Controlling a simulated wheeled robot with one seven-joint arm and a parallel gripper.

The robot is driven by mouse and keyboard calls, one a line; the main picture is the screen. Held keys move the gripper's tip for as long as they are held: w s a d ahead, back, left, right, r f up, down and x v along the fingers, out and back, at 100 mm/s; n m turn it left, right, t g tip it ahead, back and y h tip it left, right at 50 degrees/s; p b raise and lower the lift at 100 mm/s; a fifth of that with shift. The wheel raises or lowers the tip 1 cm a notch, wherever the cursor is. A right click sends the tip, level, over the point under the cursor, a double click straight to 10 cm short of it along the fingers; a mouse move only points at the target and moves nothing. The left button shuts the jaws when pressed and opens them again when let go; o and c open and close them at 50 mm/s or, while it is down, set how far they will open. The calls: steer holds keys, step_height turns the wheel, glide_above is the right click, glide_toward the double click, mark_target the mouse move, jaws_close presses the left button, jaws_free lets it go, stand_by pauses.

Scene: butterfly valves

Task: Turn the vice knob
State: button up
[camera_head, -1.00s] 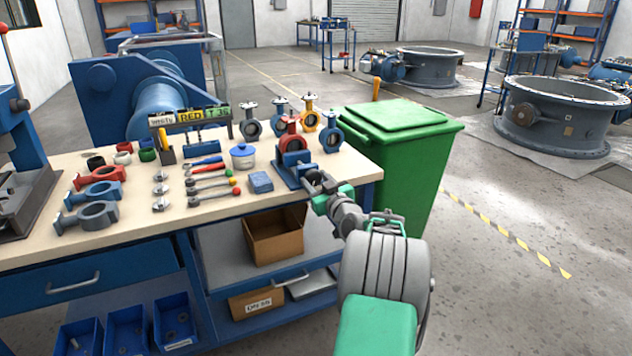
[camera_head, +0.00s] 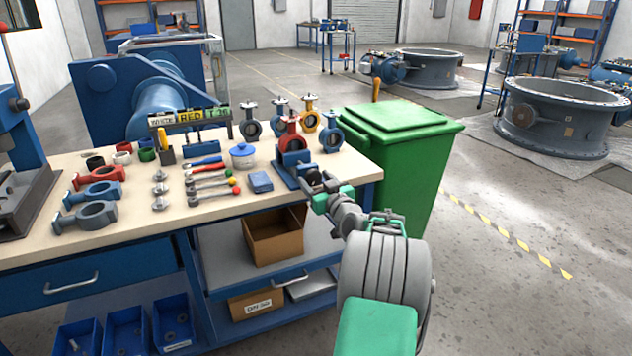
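A blue vice (camera_head: 291,167) stands at the right front part of the workbench, with a red butterfly valve (camera_head: 290,136) upright in its jaws. The vice knob is at its front right side, largely hidden behind my gripper and too small to make out. My gripper (camera_head: 314,179) is at the front right of the vice, right by the knob. A dark part shows at its tip. My grey and green arm reaches up to it from the lower right. The fingers are too small and covered to tell whether they are open or shut.
A green bin (camera_head: 400,150) stands close to the right of the bench.

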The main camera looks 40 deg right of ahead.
steer(key=shift+o, duration=0.6)
steer(key=shift+s, duration=0.1)
steer(key=v, duration=0.7)
steer(key=shift+s, duration=0.3)
steer(key=shift+a, duration=0.15)
steer(key=w+a+r+n+g+y+p, duration=0.1)
steer(key=w+a+r+g+y+p, duration=0.15)
steer(key=a+p, duration=0.4)
steer(key=w+a+r+n+g+y+p, duration=0.1)
steer(key=w+a+r+n+y+p, duration=0.2)
steer(key=a, duration=0.7)
steer(key=s+a+r+g+p, duration=0.2)
steer(key=a+p, duration=0.1)
steer(key=a, duration=0.4)
steer(key=s+a+r+g+p, duration=0.2)
steer(key=s+a+g+p, duration=0.15)
steer(key=a, duration=0.25)
steer(key=s+a+r+g+p, duration=0.2)
steer(key=s+a+p, duration=0.2)
steer(key=s, duration=0.5)
steer(key=s+a+r+m+g+p, duration=0.1)
steer(key=s+a+r+g+p, duration=0.1)
steer(key=s+a, duration=0.4)
steer(key=s+g+p, duration=0.1)
steer(key=s+p, duration=0.1)
steer(key=s, duration=0.1)
steer(key=shift+m, duration=0.3)
